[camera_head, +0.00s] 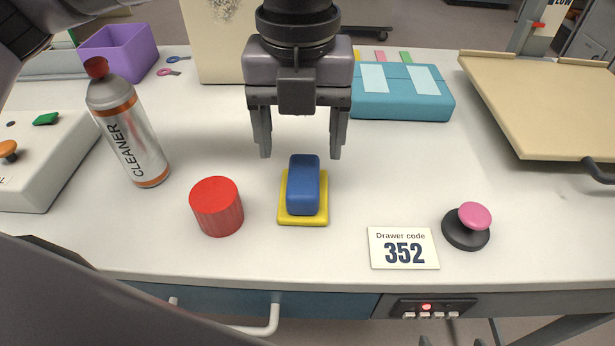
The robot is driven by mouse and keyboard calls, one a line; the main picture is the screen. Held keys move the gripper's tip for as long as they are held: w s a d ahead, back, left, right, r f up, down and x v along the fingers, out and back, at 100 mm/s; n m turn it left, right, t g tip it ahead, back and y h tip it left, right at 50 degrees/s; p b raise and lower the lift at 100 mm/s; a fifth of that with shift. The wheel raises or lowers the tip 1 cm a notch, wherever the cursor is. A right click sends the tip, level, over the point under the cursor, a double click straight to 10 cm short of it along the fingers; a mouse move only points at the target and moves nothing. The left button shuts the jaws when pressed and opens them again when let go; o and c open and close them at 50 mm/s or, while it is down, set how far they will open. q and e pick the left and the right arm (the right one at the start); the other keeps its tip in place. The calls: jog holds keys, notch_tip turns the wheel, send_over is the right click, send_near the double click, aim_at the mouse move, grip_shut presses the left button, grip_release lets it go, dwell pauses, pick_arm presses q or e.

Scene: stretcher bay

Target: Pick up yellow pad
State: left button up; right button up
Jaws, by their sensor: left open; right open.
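The yellow pad (303,221) lies flat on the white table near the middle. A blue block (303,187) rests on top of it and hides most of it, leaving yellow edges showing at the front and sides. My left gripper (299,150) points down just behind and above the block. Its two fingers are apart with nothing between them. My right gripper is not in view.
A red cylinder (216,206) stands left of the pad, with a cleaner can (128,125) behind it. A drawer code card (403,248) and a pink-knobbed black base (466,236) are at right. A teal case (400,105) lies behind.

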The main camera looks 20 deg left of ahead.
aim_at(304, 174)
pick_arm(q)
jog(key=f, duration=0.6)
jog(key=shift+s+d, duration=0.2)
jog(key=shift+s, duration=0.05)
jog(key=c, duration=1.1)
